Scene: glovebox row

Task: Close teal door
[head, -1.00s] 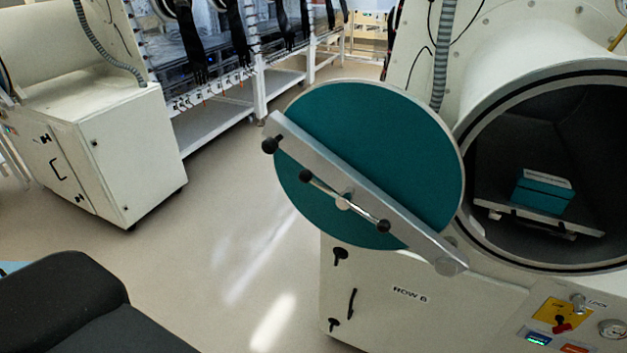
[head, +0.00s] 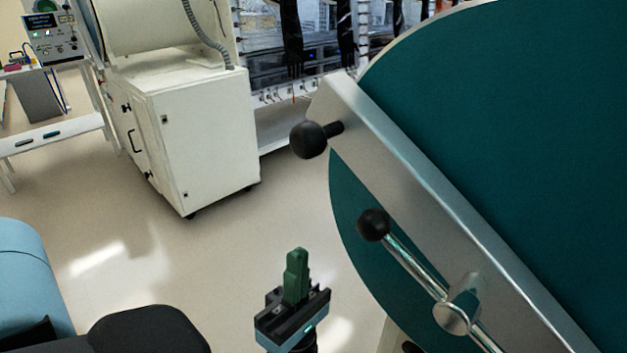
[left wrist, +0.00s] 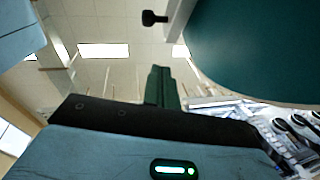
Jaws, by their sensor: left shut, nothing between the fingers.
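The round teal door (head: 540,130) fills the right of the head view, swung open and close to me. A grey metal bar (head: 440,200) crosses its face at a slant, with a black knob (head: 308,140) at its upper end. A lever with a black ball end (head: 374,224) sits on a hub at the bar. My left gripper (head: 297,265) is shut and empty, with green fingers pointing up, lower left of the bar and apart from it. In the left wrist view the door (left wrist: 265,45) and a black knob (left wrist: 153,18) show beyond the fingers. My right gripper is not in view.
A white cabinet on casters (head: 205,140) stands at the left, with a table and control box (head: 52,38) behind it. Open floor (head: 200,250) lies between the cabinet and the door. The chamber opening is out of view.

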